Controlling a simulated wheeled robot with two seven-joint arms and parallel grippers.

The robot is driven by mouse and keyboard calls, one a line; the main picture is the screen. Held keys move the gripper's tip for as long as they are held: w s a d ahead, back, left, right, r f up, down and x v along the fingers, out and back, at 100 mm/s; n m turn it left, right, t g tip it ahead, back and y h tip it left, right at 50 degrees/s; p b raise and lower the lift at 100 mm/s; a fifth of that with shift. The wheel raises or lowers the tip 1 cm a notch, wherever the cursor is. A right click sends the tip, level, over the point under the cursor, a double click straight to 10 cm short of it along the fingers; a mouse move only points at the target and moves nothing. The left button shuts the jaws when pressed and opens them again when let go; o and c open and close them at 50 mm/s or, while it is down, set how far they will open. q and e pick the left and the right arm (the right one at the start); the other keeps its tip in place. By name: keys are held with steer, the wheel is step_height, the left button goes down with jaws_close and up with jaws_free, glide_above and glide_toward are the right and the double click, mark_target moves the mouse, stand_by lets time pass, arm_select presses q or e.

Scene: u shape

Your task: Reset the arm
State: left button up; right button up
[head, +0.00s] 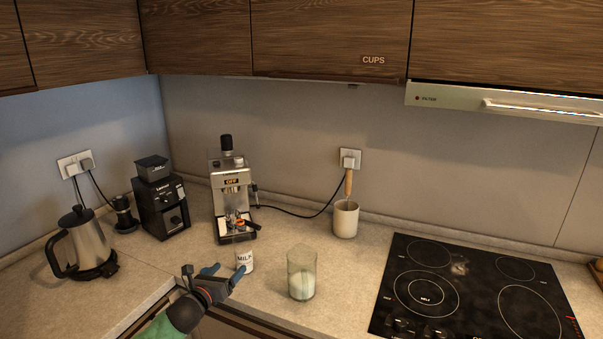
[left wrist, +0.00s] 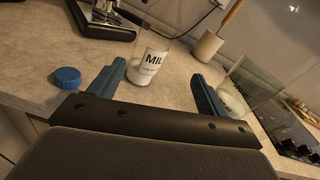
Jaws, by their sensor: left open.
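My left gripper (head: 225,273) is at the front edge of the counter in the head view. Its two blue fingers are spread apart, and they also show in the left wrist view (left wrist: 160,82). A white container marked MILK (head: 245,262) stands upright on the counter just beyond the fingers. In the left wrist view the milk container (left wrist: 149,66) shows in the gap between the fingertips, and I cannot tell whether they touch it. The gripper holds nothing that I can see. My right gripper is in neither view.
A glass with white liquid (head: 302,274) stands right of the milk. A blue cap (left wrist: 67,77) lies left of the fingers. Behind are a coffee machine (head: 232,190), a grinder (head: 161,205) and a beige pot (head: 346,219). A kettle (head: 88,245) is left, a cooktop (head: 470,290) right.

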arm_select(q)
steer(key=s+d+f+n+g+y, duration=0.25)
steer(key=s+f+n, duration=0.35)
steer(key=s+n, duration=0.35)
steer(key=s+d+f+n+g+y, duration=0.2)
steer(key=s+f+n+g, duration=0.1)
steer(key=s+f+n, duration=0.55)
steer(key=s+f+n+g, duration=0.2)
steer(key=s+n+g, duration=0.6)
steer(key=s+n, duration=1.45)
steer(key=s+d+f+m, duration=0.1)
steer(key=s+f+m, duration=0.15)
steer(key=f, duration=1.15)
steer(key=s+d+f+m, duration=0.1)
steer(key=f+m, duration=0.2)
steer(key=f, duration=1)
steer(key=s+f, duration=0.4)
steer(key=f, duration=0.7)
steer(key=s+f+g, duration=0.1)
steer(key=s+f, duration=0.3)
steer(key=f, duration=0.6)
steer(key=shift+d+f, duration=0.25)
steer(key=shift+f, duration=0.15)
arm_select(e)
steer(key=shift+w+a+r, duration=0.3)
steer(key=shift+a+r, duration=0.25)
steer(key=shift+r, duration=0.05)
